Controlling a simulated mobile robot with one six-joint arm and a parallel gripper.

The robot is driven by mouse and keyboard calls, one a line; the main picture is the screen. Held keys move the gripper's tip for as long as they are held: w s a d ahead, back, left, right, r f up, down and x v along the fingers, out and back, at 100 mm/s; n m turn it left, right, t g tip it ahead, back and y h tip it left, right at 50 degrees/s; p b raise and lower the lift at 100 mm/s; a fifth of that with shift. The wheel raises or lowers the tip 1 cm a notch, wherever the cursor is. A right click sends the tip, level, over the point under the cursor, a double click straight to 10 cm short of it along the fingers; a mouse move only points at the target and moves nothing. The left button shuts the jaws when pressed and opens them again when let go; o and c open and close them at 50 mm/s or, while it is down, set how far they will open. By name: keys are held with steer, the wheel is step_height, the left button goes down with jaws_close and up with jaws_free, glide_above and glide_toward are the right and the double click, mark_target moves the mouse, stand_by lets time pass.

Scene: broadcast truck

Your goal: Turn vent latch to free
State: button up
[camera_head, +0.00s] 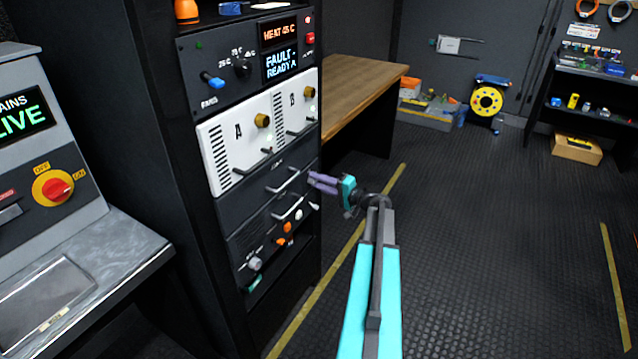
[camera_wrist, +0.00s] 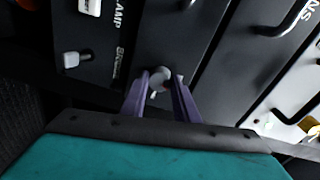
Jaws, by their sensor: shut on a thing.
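My gripper (camera_head: 313,181), with purple fingers and a teal body, is at the right edge of the dark rack drawers in the head view. In the wrist view my gripper (camera_wrist: 162,84) has its two fingers on either side of a small grey round knob, the vent latch (camera_wrist: 159,75), on a dark panel. The fingers are shut on it. A small pale tab shows below the knob between the fingers. The latch is hidden behind the fingers in the head view, and its turn angle is not clear.
Drawer handles (camera_head: 283,181) stick out left of my gripper. White modules A and B (camera_head: 258,130) sit above. A lower panel with orange and white knobs (camera_head: 284,241) is below. A wooden bench (camera_head: 355,85) stands behind; open floor (camera_head: 490,230) lies to the right.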

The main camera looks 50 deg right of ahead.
steer(key=m, duration=0.3)
steer(key=m+p, duration=0.1)
steer(key=m, duration=0.2)
steer(key=shift+a+g+y, duration=0.1)
steer(key=shift+g+y, duration=0.2)
steer(key=shift+y, duration=0.1)
steer(key=m+p, duration=0.3)
steer(key=m, duration=0.3)
steer(key=shift+y, duration=0.3)
steer(key=o, duration=1)
steer(key=shift+o, duration=0.3)
steer(key=shift+s, duration=0.1)
steer(key=b+v, duration=0.1)
steer(key=v, duration=1.2)
steer(key=shift+s+d+r+b, duration=0.15)
steer(key=shift+s+d+b, duration=0.1)
steer(key=shift+b, duration=0.1)
